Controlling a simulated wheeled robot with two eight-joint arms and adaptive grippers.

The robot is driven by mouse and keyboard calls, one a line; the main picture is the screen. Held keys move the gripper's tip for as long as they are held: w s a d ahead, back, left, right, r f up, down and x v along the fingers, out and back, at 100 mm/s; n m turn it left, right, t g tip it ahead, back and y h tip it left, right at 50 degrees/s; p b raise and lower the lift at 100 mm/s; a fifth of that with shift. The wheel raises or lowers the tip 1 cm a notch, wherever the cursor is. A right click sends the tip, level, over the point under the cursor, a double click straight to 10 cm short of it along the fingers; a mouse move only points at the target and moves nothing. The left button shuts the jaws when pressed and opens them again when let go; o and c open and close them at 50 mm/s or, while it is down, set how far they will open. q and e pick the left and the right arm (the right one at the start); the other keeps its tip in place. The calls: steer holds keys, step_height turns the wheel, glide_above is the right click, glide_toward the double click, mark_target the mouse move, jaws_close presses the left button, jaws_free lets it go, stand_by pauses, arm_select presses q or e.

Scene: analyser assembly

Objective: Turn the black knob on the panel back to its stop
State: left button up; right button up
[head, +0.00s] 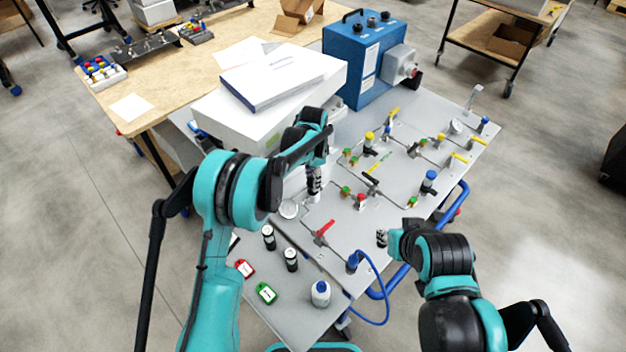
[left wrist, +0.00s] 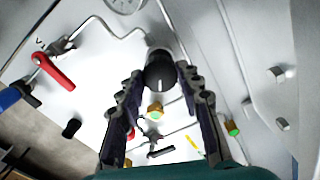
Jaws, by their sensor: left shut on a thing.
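The black knob (left wrist: 160,74) sits on the grey panel, with a short pale mark on its face, in the left wrist view. My left gripper (left wrist: 159,82) has one finger on each side of it, tips close against its sides, shut on it. My right gripper (head: 382,238) is over the panel's front right part, apart from the knob. It is too small to tell whether it is open.
A red-handled valve (head: 323,231) stands in front of the left gripper. Several yellow, green and blue-capped fittings and thin pipes cover the panel's right. A white box (head: 240,122) and a blue unit (head: 362,60) stand behind. Black canisters (head: 291,259) and a bottle (head: 320,293) stand in front.

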arm_select(q)
steer(key=n, duration=0.5)
steer(key=shift+n+b, duration=0.3)
steer(key=shift+b, duration=0.05)
steer(key=n, duration=0.6)
steer(key=shift+b, duration=0.3)
steer(key=n, duration=0.6)
steer(key=shift+n, duration=0.3)
steer(key=n, duration=0.6)
steer(key=shift+b, duration=0.3)
steer(key=o, duration=1.2)
steer(key=shift+c, duration=0.2)
